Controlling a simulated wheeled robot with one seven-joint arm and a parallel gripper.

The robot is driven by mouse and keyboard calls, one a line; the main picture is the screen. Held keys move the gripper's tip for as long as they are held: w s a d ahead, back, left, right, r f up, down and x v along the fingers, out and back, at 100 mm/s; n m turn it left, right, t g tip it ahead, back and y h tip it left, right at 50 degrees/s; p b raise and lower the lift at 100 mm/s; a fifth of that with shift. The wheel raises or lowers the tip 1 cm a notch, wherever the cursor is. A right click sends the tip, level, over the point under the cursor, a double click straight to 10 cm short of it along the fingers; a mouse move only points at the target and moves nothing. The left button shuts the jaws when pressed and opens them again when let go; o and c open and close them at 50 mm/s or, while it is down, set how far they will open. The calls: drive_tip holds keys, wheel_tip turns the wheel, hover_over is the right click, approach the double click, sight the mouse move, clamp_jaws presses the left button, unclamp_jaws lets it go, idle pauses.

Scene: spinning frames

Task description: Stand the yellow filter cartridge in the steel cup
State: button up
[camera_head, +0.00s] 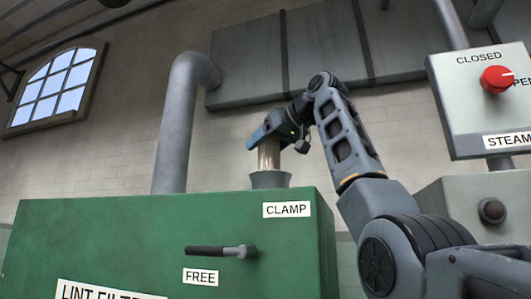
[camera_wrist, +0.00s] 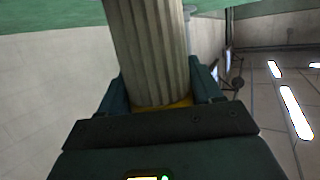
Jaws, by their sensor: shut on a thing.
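The filter cartridge (camera_head: 269,156) is a pleated beige cylinder, upright or nearly so. My gripper (camera_head: 268,136) is shut on its upper end. In the wrist view the pleated body (camera_wrist: 150,50) runs out of the top of the picture, and a yellow end (camera_wrist: 165,106) shows between the fingers. The steel cup (camera_head: 270,180) is a grey flared cup on top of the green cabinet. The cartridge's lower end meets the cup's rim in the head view. I cannot tell whether it is inside, above or behind the rim. The cup is not visible in the wrist view.
The green cabinet (camera_head: 120,235) carries a lever (camera_head: 222,251), its handle pointing left, between the labels CLAMP and FREE. A grey pipe (camera_head: 178,125) rises left of the cup. A steam box with a red knob (camera_head: 496,79) hangs at the right.

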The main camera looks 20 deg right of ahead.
drive_tip(key=shift+f, duration=1.05)
drive_tip(key=shift+f, duration=0.15)
drive_tip(key=o, duration=1.2)
drive_tip(key=shift+c, duration=0.2)
drive_tip(key=b+v, duration=0.4)
drive_tip(key=v, duration=0.8)
drive_tip(key=shift+r, duration=0.25)
